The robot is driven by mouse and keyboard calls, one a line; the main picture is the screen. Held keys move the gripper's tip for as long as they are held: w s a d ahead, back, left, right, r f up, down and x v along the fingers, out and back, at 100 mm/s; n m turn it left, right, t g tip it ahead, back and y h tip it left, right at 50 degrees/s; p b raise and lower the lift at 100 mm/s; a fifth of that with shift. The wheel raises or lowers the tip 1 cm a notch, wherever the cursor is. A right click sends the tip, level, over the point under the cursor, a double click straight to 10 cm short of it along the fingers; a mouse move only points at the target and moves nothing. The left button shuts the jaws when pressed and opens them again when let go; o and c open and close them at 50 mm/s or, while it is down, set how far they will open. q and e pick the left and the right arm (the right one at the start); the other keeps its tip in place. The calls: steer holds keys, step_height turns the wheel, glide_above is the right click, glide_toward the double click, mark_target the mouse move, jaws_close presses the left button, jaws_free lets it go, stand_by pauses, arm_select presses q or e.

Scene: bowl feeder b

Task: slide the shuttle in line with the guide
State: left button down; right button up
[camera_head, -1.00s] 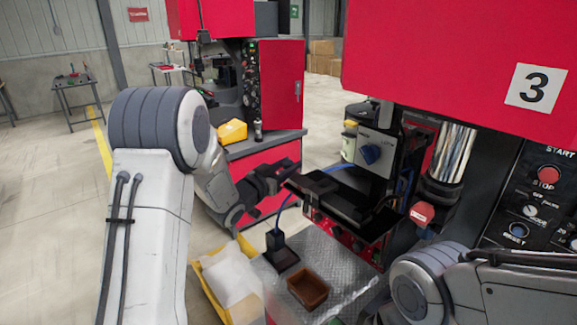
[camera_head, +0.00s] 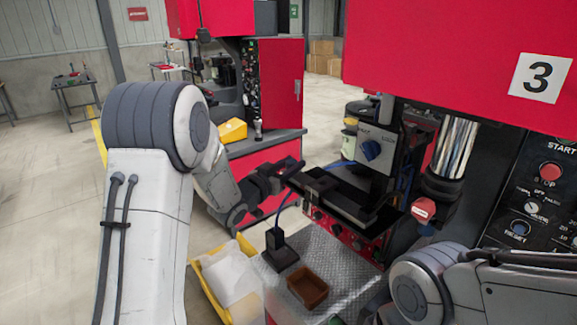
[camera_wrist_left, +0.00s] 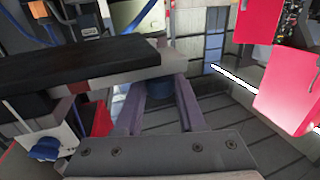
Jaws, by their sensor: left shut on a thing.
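In the left wrist view, the two finger bars of my left gripper (camera_wrist_left: 160,95) close around a dark blue round part under the light grey end of a black bar (camera_wrist_left: 85,62). I cannot tell how exactly the shuttle lines up with the guide. My right gripper is out of view.
The grey box (camera_head: 376,148) stands just behind the guide. A brown tray (camera_head: 308,288) and a black block with a blue cable (camera_head: 278,250) rest on the metal plate below. A yellow bin (camera_head: 222,278) is beside the plate. My right arm is at lower right.

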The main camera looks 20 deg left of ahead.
arm_select(q)
steer(key=shift+s+d+f, duration=0.1)
steer(key=shift+s+d, duration=0.25)
steer(key=shift+d, duration=0.15)
steer(key=c, duration=0.5)
jaws_free()
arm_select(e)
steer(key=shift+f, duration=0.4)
arm_select(q)
steer(key=shift+s, duration=0.1)
steer(key=shift+s+a+b, duration=0.15)
steer(key=shift+s+b, duration=0.05)
steer(key=shift+b, duration=0.1)
steer(key=b+v, duration=0.3)
steer(key=v, duration=0.6)
steer(key=shift+s, duration=0.4)
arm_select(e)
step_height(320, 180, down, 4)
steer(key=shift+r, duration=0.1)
